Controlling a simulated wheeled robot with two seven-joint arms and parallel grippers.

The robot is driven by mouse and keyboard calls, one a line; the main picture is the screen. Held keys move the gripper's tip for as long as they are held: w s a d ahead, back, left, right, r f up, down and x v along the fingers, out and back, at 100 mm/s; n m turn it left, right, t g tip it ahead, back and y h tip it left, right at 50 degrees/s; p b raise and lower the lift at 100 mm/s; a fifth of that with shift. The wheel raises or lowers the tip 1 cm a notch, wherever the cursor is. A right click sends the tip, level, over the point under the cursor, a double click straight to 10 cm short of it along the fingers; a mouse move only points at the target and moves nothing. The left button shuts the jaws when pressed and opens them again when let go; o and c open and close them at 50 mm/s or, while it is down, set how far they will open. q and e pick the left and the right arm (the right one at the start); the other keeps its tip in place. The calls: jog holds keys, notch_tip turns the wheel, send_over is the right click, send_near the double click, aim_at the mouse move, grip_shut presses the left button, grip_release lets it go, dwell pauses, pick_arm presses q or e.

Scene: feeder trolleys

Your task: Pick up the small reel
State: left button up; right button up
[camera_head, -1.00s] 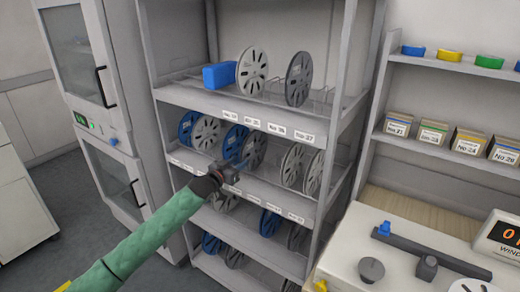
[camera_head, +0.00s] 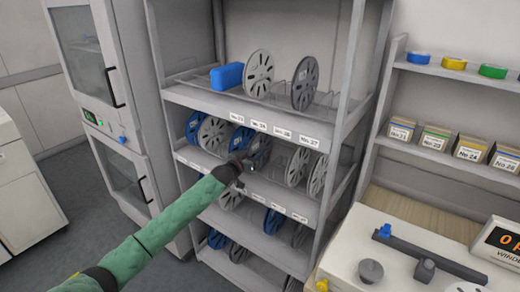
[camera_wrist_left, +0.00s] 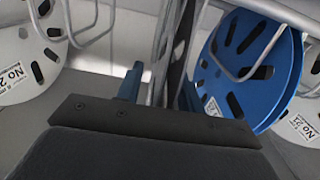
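My left gripper (camera_head: 250,162) is at the second shelf, in front of a grey reel (camera_head: 262,147) standing upright there. In the left wrist view its two dark blue fingers (camera_wrist_left: 159,90) are apart. A thin grey reel edge (camera_wrist_left: 172,55) shows between or just beyond them, closer to the right finger; I cannot tell whether they touch. A blue reel (camera_wrist_left: 250,62) stands to the right in that view, and it shows beside the grey one in the head view (camera_head: 239,138). Which reel is the small one is not clear. My right gripper is not in view.
The shelf rack (camera_head: 240,105) holds more upright reels, including a white pair (camera_head: 298,165) to the right. Wire dividers (camera_wrist_left: 95,20) stand between reels. A cabinet (camera_head: 95,60) is at left. A bench with a winder (camera_head: 430,262) is at right.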

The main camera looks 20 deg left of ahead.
pick_arm(q)
jog(key=shift+w, duration=0.15)
jog(key=shift+d, duration=0.1)
grip_shut()
